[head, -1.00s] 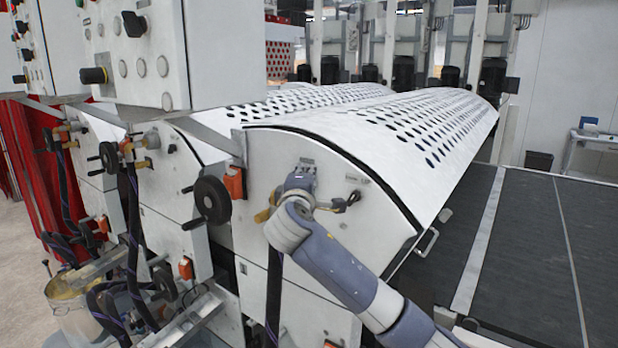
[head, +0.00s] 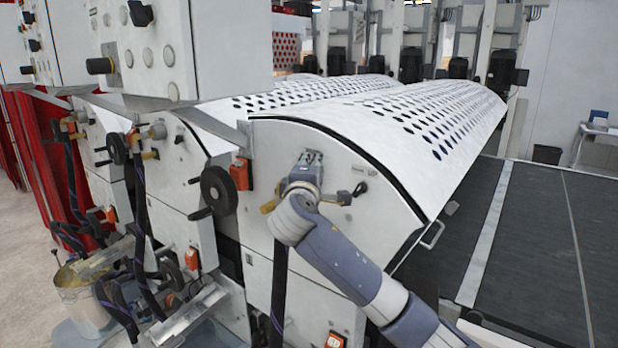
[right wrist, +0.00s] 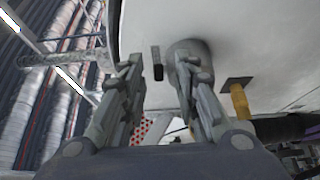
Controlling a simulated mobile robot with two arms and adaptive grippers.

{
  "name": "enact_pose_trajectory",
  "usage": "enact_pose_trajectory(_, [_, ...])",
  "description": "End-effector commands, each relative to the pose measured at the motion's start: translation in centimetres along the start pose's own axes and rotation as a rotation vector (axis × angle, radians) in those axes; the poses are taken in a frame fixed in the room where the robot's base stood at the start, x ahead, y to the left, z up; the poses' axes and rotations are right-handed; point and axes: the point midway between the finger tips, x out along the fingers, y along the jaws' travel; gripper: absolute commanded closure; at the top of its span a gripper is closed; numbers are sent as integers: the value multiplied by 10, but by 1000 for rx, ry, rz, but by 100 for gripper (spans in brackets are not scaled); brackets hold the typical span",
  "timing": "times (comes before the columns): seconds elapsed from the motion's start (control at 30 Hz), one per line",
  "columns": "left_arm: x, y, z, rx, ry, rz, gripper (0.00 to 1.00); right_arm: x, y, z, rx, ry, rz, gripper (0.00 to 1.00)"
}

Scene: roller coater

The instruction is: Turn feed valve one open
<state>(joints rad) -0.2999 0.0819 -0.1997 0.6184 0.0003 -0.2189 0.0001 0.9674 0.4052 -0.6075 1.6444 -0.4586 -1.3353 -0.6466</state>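The near end panel of the coater (head: 375,235) carries a valve with yellow-brown parts (head: 268,207) and a dark hose (head: 279,290) hanging below. My right gripper (head: 308,164) is at this panel, just above and right of the yellow part; the hand and wrist hide part of the fittings. In the right wrist view its fingers (right wrist: 160,62) are apart, with a small black slot or knob (right wrist: 158,72) showing in the gap. A pale round fitting (right wrist: 182,52) is behind the right finger, and a yellow handle (right wrist: 240,104) is outside the fingers to the right. I cannot tell whether they touch anything. My left gripper is not in view.
A black handwheel (head: 219,190) and orange switch box (head: 240,173) are left of the hand. A dark fitting (head: 342,198) projects right of my wrist. Similar valves and hoses (head: 150,155) continue left. A metal bucket (head: 80,300) stands at lower left.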

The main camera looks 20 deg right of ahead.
Motion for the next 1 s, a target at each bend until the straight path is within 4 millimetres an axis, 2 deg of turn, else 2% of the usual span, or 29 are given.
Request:
enact_pose_trajectory(0.17, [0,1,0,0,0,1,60,-25,0,-1,2,4,1,72])
enact_pose_trajectory(0.4, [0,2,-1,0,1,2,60,-72,-1,-2,2,5,0,72])
enact_pose_trajectory(0.6, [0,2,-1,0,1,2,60,-102,0,-1,1,3,0,72])
enact_pose_trajectory(0.77, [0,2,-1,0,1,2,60,-113,0,0,0,2,-1,72])
enact_pose_trajectory(1.0, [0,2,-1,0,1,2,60,-114,-1,0,0,1,-1,72])
